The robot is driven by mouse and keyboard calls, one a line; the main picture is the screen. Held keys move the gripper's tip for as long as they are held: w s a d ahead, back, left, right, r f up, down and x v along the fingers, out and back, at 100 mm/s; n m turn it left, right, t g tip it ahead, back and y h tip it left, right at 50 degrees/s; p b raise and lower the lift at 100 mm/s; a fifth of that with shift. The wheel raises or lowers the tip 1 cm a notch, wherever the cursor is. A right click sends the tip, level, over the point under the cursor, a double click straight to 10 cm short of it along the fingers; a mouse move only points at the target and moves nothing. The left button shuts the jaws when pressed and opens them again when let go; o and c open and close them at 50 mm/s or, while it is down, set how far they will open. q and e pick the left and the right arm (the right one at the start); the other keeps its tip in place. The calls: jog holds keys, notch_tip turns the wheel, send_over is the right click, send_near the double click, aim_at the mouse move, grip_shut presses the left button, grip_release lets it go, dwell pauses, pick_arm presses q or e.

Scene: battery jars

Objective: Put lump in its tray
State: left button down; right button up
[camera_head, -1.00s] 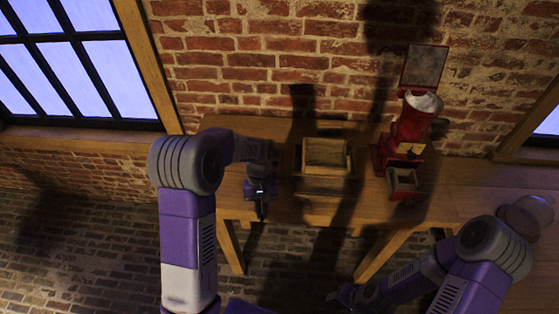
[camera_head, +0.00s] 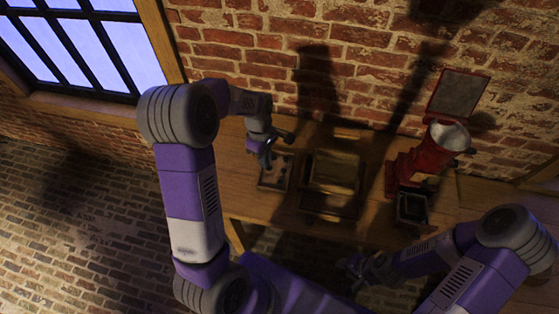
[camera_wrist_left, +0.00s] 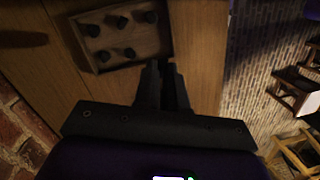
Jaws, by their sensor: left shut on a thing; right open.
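A small wooden tray (camera_head: 275,187) stands at the left of the table. My left gripper (camera_head: 268,163) is over the tray in the head view. In the left wrist view its fingers (camera_wrist_left: 163,72) point toward the tray's near edge. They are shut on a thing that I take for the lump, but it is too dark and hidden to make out. My right gripper (camera_head: 352,266) is open, low in front of the table, away from the tray.
A wooden box (camera_head: 335,170) stands right of the tray on the table (camera_head: 242,190). Further right is a red grinder (camera_head: 430,152) with a dark drawer (camera_head: 412,207) in front. A brick wall rises behind. The table's left end looks bare.

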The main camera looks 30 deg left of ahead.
pick_arm(q)
send_over(267, 181)
jog(key=f, duration=0.5)
jog(key=shift+w+a+f, duration=0.1)
jog(key=shift+a+f, duration=0.15)
jog(key=shift+w+f, duration=0.1)
jog(key=shift+f, duration=1.85)
jog(key=c, duration=1.5)
grip_release()
jog(key=shift+o, duration=0.2)
jog(key=shift+r, duration=0.1)
notch_tip(267, 181, up, 12)
jog(key=w+a, duration=0.1)
jog(key=shift+a, duration=0.25)
jog(key=shift+w, duration=0.1)
